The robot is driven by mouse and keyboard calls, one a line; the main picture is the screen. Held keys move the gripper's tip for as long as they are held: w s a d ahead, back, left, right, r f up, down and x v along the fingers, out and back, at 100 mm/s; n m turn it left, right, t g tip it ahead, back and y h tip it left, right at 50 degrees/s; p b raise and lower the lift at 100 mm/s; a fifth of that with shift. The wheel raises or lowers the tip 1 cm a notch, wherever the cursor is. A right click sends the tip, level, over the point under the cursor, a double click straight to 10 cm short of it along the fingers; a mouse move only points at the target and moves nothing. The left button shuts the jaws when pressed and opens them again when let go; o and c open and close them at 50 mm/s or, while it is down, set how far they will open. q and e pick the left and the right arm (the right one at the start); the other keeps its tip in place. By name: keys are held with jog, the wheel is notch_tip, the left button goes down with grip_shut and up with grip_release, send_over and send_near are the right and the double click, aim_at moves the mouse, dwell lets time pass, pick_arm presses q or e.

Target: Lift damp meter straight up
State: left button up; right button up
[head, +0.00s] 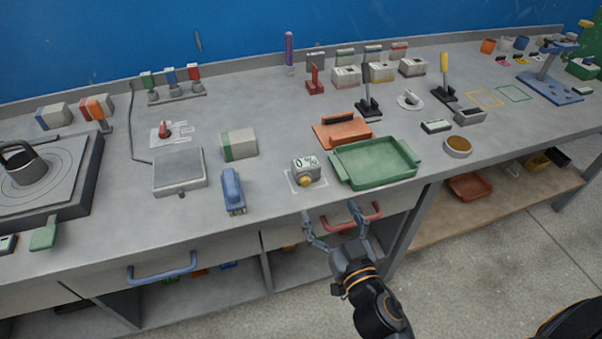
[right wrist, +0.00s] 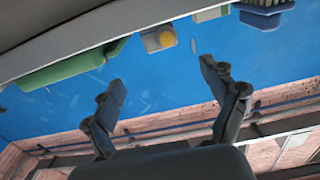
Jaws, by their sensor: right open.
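The damp meter (head: 306,163) is a small grey box with a "0 %" display and a yellow knob on its front. It stands upright on a pale outlined patch of the bench, left of the green tray (head: 340,174). In the right wrist view the meter (right wrist: 153,41) shows upside down, near the top, beyond the fingers. My right gripper (head: 331,215) is open and empty in front of the bench edge, apart from the meter. In the right wrist view its fingers (right wrist: 163,82) are spread with nothing between them. My left gripper is out of view.
A blue tool (head: 233,191) stands left of the meter, and a green-and-grey block (head: 239,145) behind it. An orange tray (head: 342,131) lies behind the green one. A red drawer handle (head: 340,225) is beside my right gripper. Bare bench lies in front of the meter.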

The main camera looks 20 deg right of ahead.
aim_at(310, 170)
jog(key=w+p, duration=0.1)
jog(key=w, duration=0.6)
jog(key=shift+w+a+p, duration=0.1)
jog(key=shift+w+p, duration=0.1)
jog(key=shift+p, duration=0.2)
jog(key=shift+w+r, duration=0.2)
jog(key=shift+w, duration=0.15)
jog(key=w+p, duration=0.1)
jog(key=w, duration=0.2)
jog(key=shift+w+a+r+p, duration=0.15)
jog(key=shift+w+p, duration=0.15)
jog(key=shift+p, duration=0.05)
jog(key=shift+w, duration=0.45)
jog(key=c, duration=1.4)
jog(key=shift+c, duration=0.8)
